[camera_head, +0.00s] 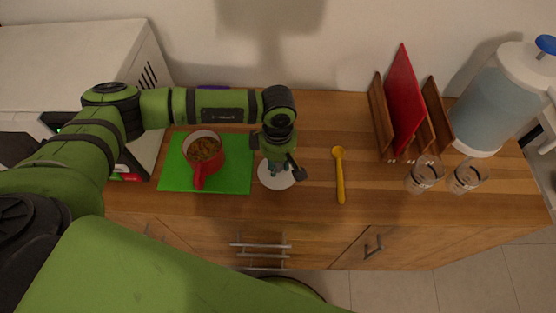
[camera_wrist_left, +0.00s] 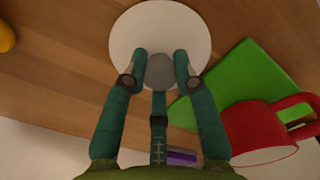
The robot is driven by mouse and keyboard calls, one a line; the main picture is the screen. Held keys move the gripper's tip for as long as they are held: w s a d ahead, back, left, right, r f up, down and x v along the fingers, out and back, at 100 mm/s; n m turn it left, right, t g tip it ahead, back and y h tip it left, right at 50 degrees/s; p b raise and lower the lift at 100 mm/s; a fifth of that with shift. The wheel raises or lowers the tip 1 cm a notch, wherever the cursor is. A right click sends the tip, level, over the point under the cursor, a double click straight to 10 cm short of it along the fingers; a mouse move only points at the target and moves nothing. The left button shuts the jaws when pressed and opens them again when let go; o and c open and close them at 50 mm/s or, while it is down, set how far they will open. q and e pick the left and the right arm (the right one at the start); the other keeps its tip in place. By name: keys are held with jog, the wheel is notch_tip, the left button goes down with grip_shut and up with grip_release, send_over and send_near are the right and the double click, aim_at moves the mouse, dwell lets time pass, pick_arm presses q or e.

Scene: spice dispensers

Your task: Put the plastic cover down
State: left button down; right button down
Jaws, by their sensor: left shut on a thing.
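The plastic cover is a round white disc (camera_head: 268,181) with a grey knob. In the head view it is just right of the green board, over the wooden counter (camera_head: 308,145). My left gripper (camera_head: 276,168) points down at the cover from above. In the left wrist view, the fingers of my left gripper (camera_wrist_left: 160,70) are shut on the knob, with the white cover (camera_wrist_left: 160,25) beyond them. I cannot tell whether the cover touches the counter or is slightly above it. My right gripper is not in view.
A red pot (camera_head: 198,180) with brown food sits on a green board (camera_head: 233,180) to the left. A yellow spoon (camera_head: 340,175) lies to the right. Further right are a rack with a red board (camera_head: 404,100), two glasses (camera_head: 424,174) and a water dispenser (camera_head: 490,105).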

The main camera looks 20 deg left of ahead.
aim_at(278, 164)
pick_arm(q)
jog(key=shift+f, duration=0.15)
jog(key=c, duration=1)
grip_release()
jog(key=shift+r, duration=0.25)
jog(key=shift+w+r, duration=0.1)
jog(key=shift+r, duration=0.15)
jog(key=shift+r+b, duration=2)
jog(key=shift+r, duration=3.7)
